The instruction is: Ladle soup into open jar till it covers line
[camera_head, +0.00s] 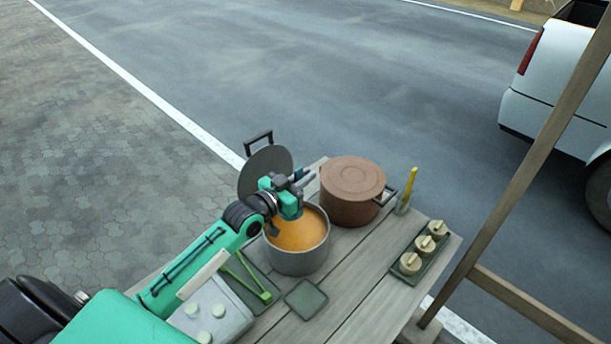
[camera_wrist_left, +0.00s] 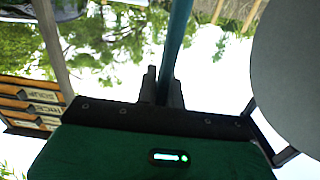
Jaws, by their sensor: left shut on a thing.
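My left gripper (camera_head: 303,179) is over the grey pot (camera_head: 300,262) of orange soup (camera_head: 298,233). In the left wrist view its dark fingers (camera_wrist_left: 163,88) are shut on a blue rod (camera_wrist_left: 179,40), which looks like the ladle's handle. The ladle's bowl cannot be made out in the head view. Three beige lidded jars (camera_head: 424,243) stand in a green tray at the table's right end. I cannot make out an open jar or its line. My right gripper is not in view.
A grey lid (camera_head: 265,170) stands tilted behind the pot and shows close in the left wrist view (camera_wrist_left: 292,62). A brown lidded pot (camera_head: 352,195) is right of the soup. A green square mat (camera_head: 305,299) and green tongs (camera_head: 252,283) lie in front. A wooden post (camera_head: 530,165) rises at right.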

